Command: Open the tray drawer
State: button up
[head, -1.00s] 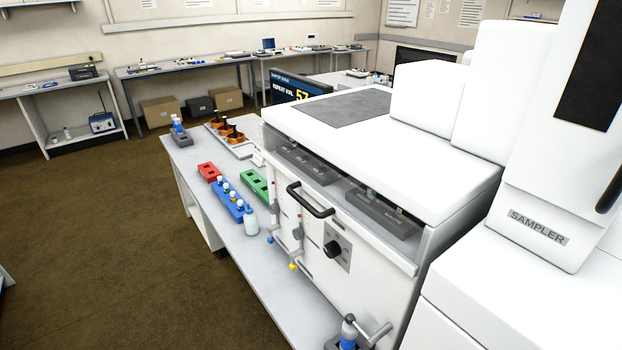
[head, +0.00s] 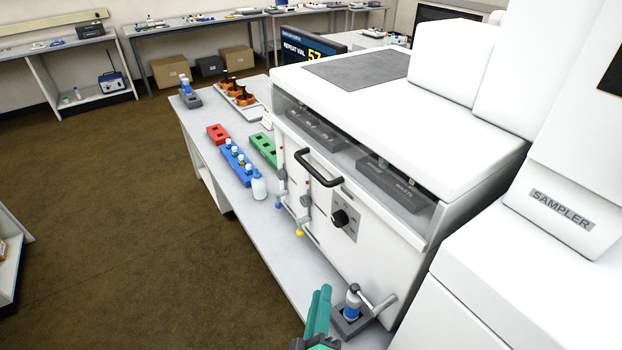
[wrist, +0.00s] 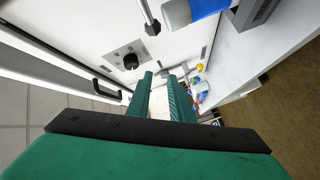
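The white instrument (head: 310,210) has a front with a black bar handle (head: 319,167) near its upper edge and a round black knob (head: 341,219) below. I cannot tell which panel is the tray drawer; no drawer stands pulled out. My gripper (head: 321,290) has green fingers and shows at the bottom of the head view, in front of the instrument and nearer than the handle. In the wrist view, the fingers of my gripper (wrist: 162,76) are apart with nothing between them. There the handle (wrist: 103,90) lies left of the fingers, not touching them, and the knob (wrist: 131,62) is just beyond.
A metal lever (head: 378,303) and a blue-labelled bottle (head: 353,301) in a dark holder stand close to my gripper. Small valves with a yellow knob (head: 299,233), a bottle (head: 259,186) and coloured racks (head: 235,163) occupy the bench.

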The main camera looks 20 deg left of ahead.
jog(key=w+a+r+n+t, duration=0.1)
jog(key=w+a+r+n, duration=0.3)
jog(key=w+r, duration=0.3)
jog(key=n+t, duration=0.1)
jog(key=n, duration=0.2)
send_near(311, 166)
jog(key=w, duration=0.3)
jog(key=w+a, duration=0.1)
jog(key=w, duration=0.6)
jog(key=shift+a+r, duration=0.25)
jog(key=shift+r, duration=0.05)
grip_shut()
